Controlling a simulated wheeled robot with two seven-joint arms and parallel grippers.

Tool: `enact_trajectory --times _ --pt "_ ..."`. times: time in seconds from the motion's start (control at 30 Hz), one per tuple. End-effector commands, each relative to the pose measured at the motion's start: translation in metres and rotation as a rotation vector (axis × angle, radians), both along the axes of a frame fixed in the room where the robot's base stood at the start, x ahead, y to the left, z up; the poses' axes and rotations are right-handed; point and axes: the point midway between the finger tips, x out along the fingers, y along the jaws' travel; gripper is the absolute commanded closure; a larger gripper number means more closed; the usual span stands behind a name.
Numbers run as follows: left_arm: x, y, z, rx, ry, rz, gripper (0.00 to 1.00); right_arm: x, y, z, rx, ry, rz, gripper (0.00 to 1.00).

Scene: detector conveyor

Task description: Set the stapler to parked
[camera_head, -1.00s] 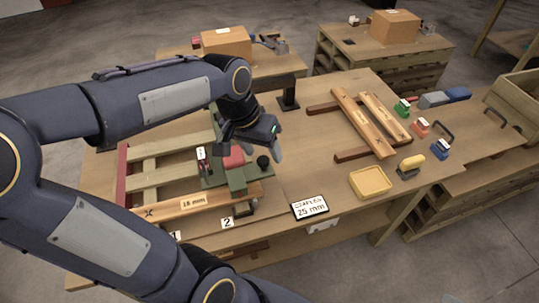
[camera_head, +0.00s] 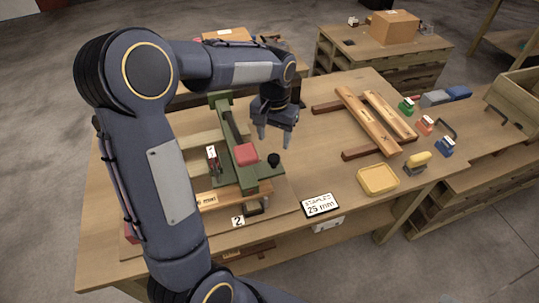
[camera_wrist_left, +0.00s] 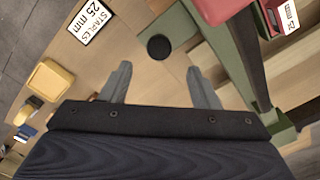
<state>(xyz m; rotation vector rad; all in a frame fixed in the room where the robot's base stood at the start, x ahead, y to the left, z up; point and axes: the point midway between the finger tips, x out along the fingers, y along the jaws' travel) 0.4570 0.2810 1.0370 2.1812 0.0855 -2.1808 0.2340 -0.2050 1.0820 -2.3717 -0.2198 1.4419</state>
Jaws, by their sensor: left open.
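The stapler is a green device with a long green arm (camera_head: 226,122), a red block (camera_head: 245,154) and a round black knob (camera_head: 274,160) on its right. It sits over the slatted wooden work on the bench. My left gripper (camera_head: 274,141) is open and empty, pointing down behind the knob in the head view. In the left wrist view the open fingers (camera_wrist_left: 158,82) have the black knob (camera_wrist_left: 160,47) beyond the gap between them, apart from both. The red block (camera_wrist_left: 222,8) and green arm (camera_wrist_left: 232,62) are at the upper right. My right gripper is not seen.
A white sign reading 25 mm (camera_head: 320,205) and a yellow tray (camera_head: 377,180) lie right of the stapler. Wooden boards (camera_head: 368,121) lie on the bench behind. Several coloured tools, including a yellow-handled one (camera_head: 417,163), stand at right. My left arm hides the bench's left part.

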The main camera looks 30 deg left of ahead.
Motion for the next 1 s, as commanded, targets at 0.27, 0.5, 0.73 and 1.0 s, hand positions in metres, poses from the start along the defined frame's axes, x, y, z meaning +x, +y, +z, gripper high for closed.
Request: enact_trajectory --times 0.27,0.5,0.73,1.0 --pt "-0.001 0.0 -0.039 0.0 0.005 -0.001 0.45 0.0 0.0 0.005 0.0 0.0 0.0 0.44" --pt "0.0 0.0 -0.069 -0.001 0.003 0.001 0.45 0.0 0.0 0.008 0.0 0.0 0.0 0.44" --pt "0.0 0.0 -0.076 -0.001 0.0 0.0 0.45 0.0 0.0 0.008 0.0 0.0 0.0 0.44" --pt "0.0 0.0 -0.075 -0.001 0.0 0.0 0.63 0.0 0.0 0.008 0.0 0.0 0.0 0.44"
